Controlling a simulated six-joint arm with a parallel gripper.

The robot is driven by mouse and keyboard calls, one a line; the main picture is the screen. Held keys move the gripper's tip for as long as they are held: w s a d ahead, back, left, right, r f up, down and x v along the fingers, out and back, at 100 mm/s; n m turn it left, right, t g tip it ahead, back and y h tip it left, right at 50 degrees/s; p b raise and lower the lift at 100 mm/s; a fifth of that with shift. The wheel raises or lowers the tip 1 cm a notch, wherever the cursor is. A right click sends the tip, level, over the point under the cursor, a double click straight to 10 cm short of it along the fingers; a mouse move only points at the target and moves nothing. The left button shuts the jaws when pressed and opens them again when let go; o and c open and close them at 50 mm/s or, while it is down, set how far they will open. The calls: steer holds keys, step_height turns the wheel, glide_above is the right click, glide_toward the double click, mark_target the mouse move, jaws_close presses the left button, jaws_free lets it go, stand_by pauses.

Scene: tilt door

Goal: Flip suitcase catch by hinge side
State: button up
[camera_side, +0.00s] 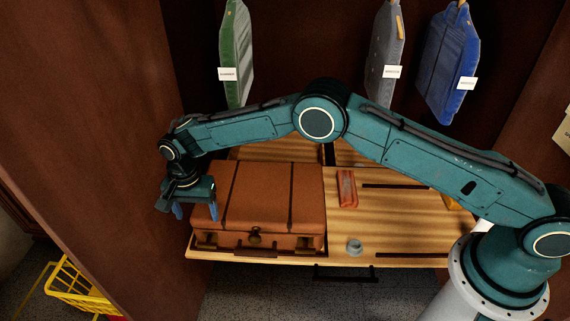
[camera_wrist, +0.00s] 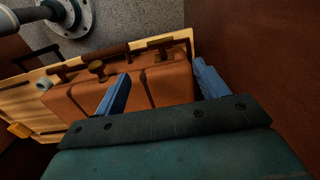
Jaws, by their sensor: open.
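A brown suitcase (camera_side: 275,195) lies shut and flat on the wooden bench, its front facing the side camera. A round brass catch (camera_side: 254,237) sits at the middle of its front edge; it shows in the wrist view (camera_wrist: 97,68) too. A darker brown fitting (camera_side: 207,239) is at the front left corner, also in the wrist view (camera_wrist: 162,50). My gripper (camera_side: 195,211) is open and empty, pointing down over the suitcase's left end. In the wrist view its blue fingers (camera_wrist: 160,76) stand apart above the suitcase; contact cannot be told.
The wooden bench (camera_side: 400,225) holds a red block (camera_side: 347,188) and a small grey cylinder (camera_side: 354,247) right of the suitcase. A brown wall (camera_side: 90,130) rises close to my gripper's left. Green, grey and blue bags hang behind. A yellow basket (camera_side: 80,287) stands lower left.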

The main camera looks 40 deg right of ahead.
mark_target(207, 244)
step_height(207, 244, down, 13)
steer(key=shift+r, duration=0.15)
stand_by(0.4)
steer(key=shift+c, duration=0.2)
steer(key=c, duration=0.9)
